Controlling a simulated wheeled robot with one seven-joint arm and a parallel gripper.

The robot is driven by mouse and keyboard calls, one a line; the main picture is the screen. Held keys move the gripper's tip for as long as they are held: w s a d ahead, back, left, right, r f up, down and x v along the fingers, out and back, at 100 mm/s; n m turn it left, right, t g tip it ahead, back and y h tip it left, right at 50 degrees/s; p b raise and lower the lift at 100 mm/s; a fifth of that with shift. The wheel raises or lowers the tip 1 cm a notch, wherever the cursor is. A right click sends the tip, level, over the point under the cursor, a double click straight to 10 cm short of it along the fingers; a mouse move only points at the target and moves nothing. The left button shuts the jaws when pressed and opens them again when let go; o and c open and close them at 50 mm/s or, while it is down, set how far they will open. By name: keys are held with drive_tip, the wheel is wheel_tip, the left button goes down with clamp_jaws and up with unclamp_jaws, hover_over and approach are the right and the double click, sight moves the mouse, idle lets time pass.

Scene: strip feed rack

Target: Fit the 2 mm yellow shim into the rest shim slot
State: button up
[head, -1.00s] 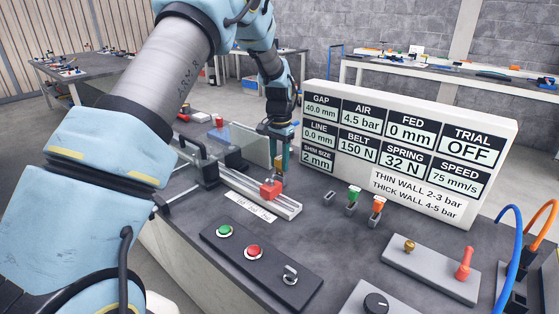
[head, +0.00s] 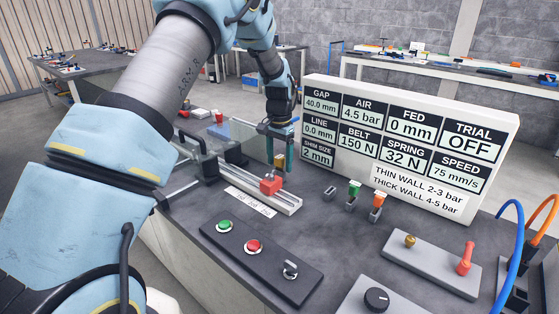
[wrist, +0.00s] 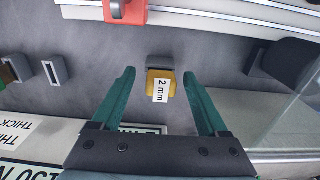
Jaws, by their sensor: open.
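The yellow shim (wrist: 161,88), labelled 2 mm, stands at a small dark grey holder (wrist: 161,61) in the wrist view. It also shows as a small yellow patch (head: 280,160) behind the red block in the head view. My gripper (wrist: 158,74) is open, with one green finger on each side of the shim and a visible gap to each. In the head view my gripper (head: 281,150) is low over the bench behind the rail. An empty slotted holder (wrist: 55,70) is to the left in the wrist view; it also shows in the head view (head: 329,192). How deep the shim sits is hidden.
A red block (head: 271,186) sits on the silver rail (head: 288,203) close to my gripper. Holders with a green shim (head: 354,188) and an orange shim (head: 378,200) stand to the right. The display board (head: 400,145) stands behind them. A clear guard (wrist: 295,115) is near the right finger.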

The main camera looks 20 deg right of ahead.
sight(279, 157)
wheel_tip(279, 157, up, 11)
drive_tip(key=b, duration=0.3)
drive_tip(key=shift+f, duration=0.1)
idle(0.6)
